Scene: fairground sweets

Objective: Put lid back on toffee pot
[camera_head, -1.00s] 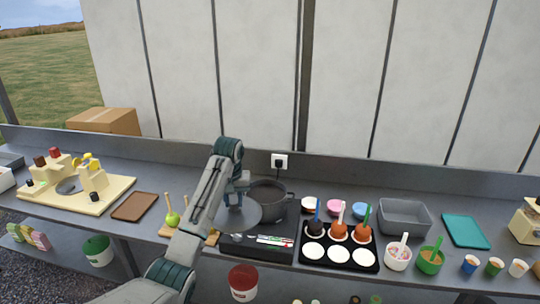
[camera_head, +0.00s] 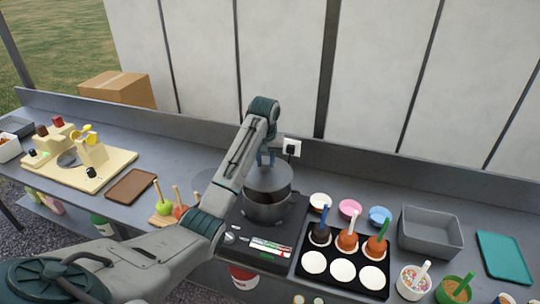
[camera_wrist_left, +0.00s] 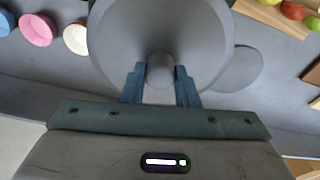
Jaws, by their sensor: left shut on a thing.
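The dark grey toffee pot (camera_head: 266,213) stands on the black hob (camera_head: 236,217), and part of its dark opening shows below the lid. My left gripper (camera_head: 265,160) is shut on the knob of the round grey lid (camera_head: 268,180), which is over the pot. A dark gap shows between lid and front rim; I cannot tell if the lid touches the rim at the back. In the left wrist view my left gripper (camera_wrist_left: 160,74) has one finger on each side of the knob, with the lid (camera_wrist_left: 125,35) beyond. My right gripper is not in view.
Right of the pot stand a black tray of toffee apples (camera_head: 372,281), small bowls (camera_head: 350,207) and a grey bin (camera_head: 430,228). Apples on sticks (camera_head: 163,208) stand left, by a flat grey disc (camera_head: 203,179).

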